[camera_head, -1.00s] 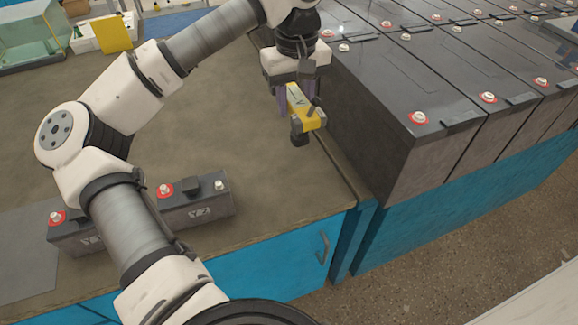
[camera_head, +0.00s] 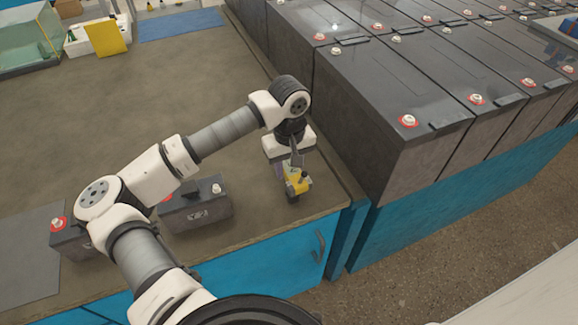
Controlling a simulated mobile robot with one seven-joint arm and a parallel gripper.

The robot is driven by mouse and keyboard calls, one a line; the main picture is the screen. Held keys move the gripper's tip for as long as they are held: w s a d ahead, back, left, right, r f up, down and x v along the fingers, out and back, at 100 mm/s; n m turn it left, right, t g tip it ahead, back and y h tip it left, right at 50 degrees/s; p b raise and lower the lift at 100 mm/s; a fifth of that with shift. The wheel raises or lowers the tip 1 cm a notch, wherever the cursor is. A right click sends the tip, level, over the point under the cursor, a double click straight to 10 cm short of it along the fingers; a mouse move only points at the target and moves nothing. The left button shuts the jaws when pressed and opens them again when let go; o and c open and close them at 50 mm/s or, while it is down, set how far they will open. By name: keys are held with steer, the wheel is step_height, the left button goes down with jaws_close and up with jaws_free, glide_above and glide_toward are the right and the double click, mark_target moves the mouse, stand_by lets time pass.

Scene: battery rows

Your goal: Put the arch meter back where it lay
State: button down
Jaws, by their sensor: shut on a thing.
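The arch meter (camera_head: 297,183) is a small yellow instrument with dark parts. It is in the head view, right of centre, over the right front part of the brown bench top. My gripper (camera_head: 291,168) points down and is shut on the meter's upper part. The meter hangs below the fingers, close to the bench surface; I cannot tell whether it touches. The gripper partly hides the meter's top.
Two small dark batteries (camera_head: 197,207) stand on the bench (camera_head: 170,95) to the left, partly behind my arm. A grey mat (camera_head: 28,250) lies at far left. Rows of large black batteries (camera_head: 385,95) rise to the right. The bench middle is clear. A yellow card (camera_head: 105,37) is at the back left.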

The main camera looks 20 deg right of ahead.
steer(key=shift+f, duration=0.5)
steer(key=shift+f+b, duration=0.2)
steer(key=shift+b, duration=0.1)
steer(key=c, duration=0.9)
jaws_free()
steer(key=shift+r, duration=0.1)
step_height(320, 180, up, 12)
steer(key=shift+r+b, duration=0.1)
steer(key=shift+b, duration=0.4)
